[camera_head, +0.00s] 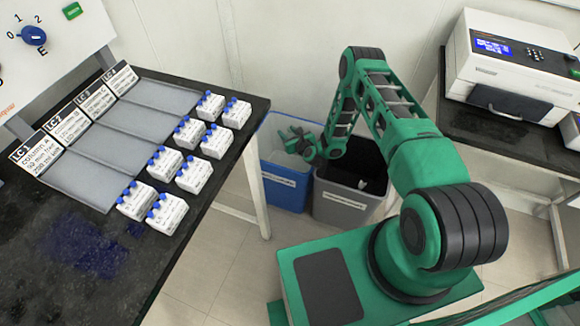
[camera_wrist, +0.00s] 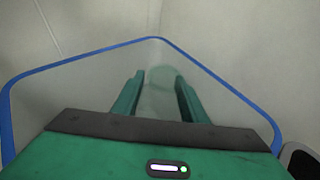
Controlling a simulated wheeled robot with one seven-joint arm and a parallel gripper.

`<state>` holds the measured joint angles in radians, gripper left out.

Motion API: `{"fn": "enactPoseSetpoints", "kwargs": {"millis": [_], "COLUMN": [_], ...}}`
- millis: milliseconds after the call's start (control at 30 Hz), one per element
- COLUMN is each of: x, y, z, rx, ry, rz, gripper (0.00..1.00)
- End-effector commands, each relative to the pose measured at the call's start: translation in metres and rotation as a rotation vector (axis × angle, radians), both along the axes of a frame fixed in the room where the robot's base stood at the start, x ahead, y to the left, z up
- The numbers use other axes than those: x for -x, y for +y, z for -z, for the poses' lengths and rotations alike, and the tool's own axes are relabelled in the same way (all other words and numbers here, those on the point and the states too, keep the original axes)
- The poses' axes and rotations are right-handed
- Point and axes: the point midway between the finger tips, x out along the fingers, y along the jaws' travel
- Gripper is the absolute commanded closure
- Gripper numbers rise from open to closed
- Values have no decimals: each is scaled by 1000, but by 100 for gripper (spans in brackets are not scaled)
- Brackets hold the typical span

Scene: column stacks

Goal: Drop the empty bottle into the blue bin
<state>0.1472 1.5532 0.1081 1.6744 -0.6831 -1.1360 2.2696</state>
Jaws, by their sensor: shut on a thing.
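The blue bin (camera_head: 284,192) stands on the floor between the two benches, with a white label on its front. In the wrist view its blue rim (camera_wrist: 75,59) frames my gripper (camera_wrist: 159,79), which points down over the bin's opening. My gripper is shut on the empty bottle (camera_wrist: 160,74), a faint, clear, rounded shape between the fingertips. Most of the bottle blends into the pale bin interior, so its lower end cannot be made out. In the head view my gripper (camera_head: 288,136) is above the blue bin; the bottle is not clear there.
A grey bin (camera_head: 340,206) with a dark liner stands right beside the blue one. The dark bench (camera_head: 90,270) at left holds a grey tray and several white boxes with blue caps. A white instrument (camera_head: 510,65) sits on the right bench. The wall is close behind the bins.

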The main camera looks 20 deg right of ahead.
Motion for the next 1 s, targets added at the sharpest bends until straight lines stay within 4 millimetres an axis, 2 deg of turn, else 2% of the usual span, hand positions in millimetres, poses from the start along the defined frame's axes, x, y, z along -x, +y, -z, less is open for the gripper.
{"fn": "enactPoseSetpoints", "kwargs": {"millis": [67, 100, 167, 567, 1000], "x": [0, 0, 0, 5, 55], "y": [0, 0, 0, -1, -10], "z": [0, 0, 0, -1, -22], "rx": [0, 0, -1, 1, 1], "ry": [0, 0, 0, 2, 4], "rz": [0, 0, 0, -1, -1], "gripper": [84, 51, 39, 39, 39]}}
